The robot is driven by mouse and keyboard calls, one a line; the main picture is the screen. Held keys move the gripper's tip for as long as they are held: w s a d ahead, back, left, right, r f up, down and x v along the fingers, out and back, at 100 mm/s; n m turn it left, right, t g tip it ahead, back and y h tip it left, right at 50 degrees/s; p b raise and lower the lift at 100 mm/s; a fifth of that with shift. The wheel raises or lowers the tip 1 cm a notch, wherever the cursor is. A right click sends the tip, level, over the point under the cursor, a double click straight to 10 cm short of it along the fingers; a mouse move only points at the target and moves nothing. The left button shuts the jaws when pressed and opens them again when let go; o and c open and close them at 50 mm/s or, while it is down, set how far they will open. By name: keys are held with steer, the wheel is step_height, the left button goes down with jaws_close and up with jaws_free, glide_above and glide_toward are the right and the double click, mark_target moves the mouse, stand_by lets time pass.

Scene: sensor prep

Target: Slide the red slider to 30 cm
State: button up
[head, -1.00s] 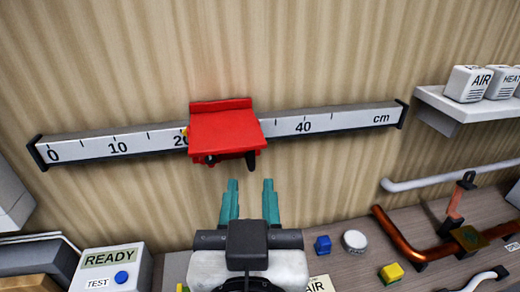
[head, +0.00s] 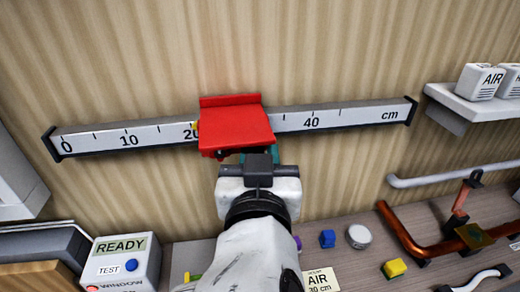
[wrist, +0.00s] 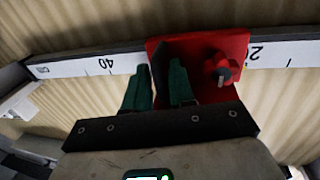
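The red slider (head: 235,127) sits on the white ruler rail (head: 350,115) on the wall. Its yellow pointer (head: 195,128) is by the 20 mark. My gripper (head: 260,149) is just below the slider's right part, with its teal fingers largely hidden in the head view. In the wrist view, my gripper (wrist: 158,65) has its fingers apart, one in front of the slider (wrist: 205,58) and one just past its left edge. A dark knob (wrist: 222,72) on the slider is outside the fingers, to the right. Whether the fingers touch the slider is unclear.
Below are a READY box (head: 125,262), a blue block (head: 327,239), a yellow block (head: 394,268), a white round piece (head: 359,236) and a copper pipe (head: 415,246). A shelf (head: 470,104) is right of the rail. The rail is clear right of the slider.

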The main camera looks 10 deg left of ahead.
jaws_close()
steer(key=w+d+p, duration=0.1)
steer(key=w+d, duration=0.1)
steer(key=d, duration=0.7)
steer(key=shift+w+d+p, duration=0.3)
steer(key=shift+w+p, duration=0.05)
steer(key=shift+o, duration=0.9)
jaws_free()
